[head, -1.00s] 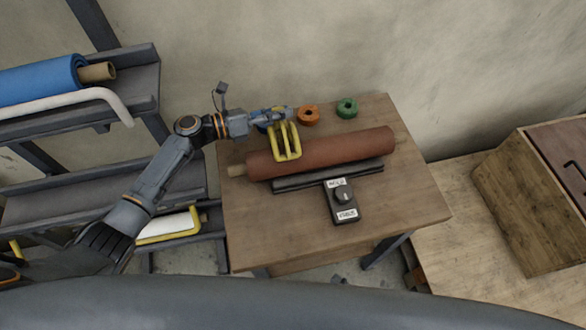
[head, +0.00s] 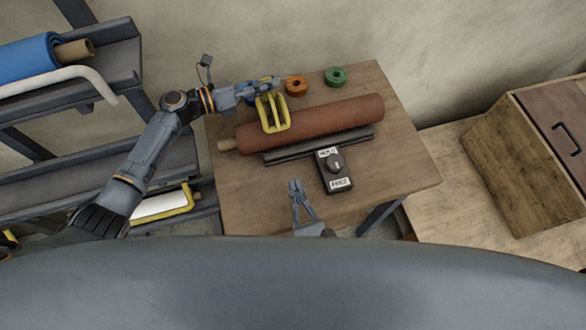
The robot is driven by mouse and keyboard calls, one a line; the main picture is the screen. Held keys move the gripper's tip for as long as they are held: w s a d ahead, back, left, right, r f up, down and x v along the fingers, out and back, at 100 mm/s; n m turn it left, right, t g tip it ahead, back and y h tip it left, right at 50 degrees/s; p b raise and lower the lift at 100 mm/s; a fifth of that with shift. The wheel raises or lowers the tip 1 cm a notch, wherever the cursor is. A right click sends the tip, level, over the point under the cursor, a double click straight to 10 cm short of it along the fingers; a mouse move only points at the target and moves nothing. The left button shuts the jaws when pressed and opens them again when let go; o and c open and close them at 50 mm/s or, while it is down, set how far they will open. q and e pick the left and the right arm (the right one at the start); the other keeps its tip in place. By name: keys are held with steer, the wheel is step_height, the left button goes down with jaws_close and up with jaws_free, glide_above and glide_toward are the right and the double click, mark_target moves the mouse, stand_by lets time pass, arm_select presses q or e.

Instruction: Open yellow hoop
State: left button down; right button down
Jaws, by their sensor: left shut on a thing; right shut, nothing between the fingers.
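The yellow hoop (head: 286,112) sits around the red-brown roll (head: 330,119) near its left end, on the wooden table. My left gripper (head: 273,84) is shut at the hoop's far side and appears to grip it there; the exact contact is too small to see. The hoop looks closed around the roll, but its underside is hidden. My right gripper (head: 295,184) is shut and empty, above the table's front part, apart from the hoop and the roll.
A dark bar with a knob box (head: 335,170) lies in front of the roll. Orange (head: 296,87) and green (head: 336,77) rings stand behind it. A rack (head: 125,70) with a blue roll (head: 28,55) is at left, a wooden cabinet (head: 515,165) at right. The table's right front is clear.

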arm_select(q)
steer(key=shift+w+a, duration=0.1)
steer(key=shift+a, duration=0.15)
arm_select(e)
steer(key=x, duration=0.9)
steer(key=shift+w+a+r, duration=0.15)
steer(key=shift+w+r, duration=0.35)
steer(key=shift+r, duration=0.3)
steer(key=shift+w+a+r, duration=0.2)
steer(key=shift+w+r, duration=0.3)
steer(key=shift+r, duration=0.3)
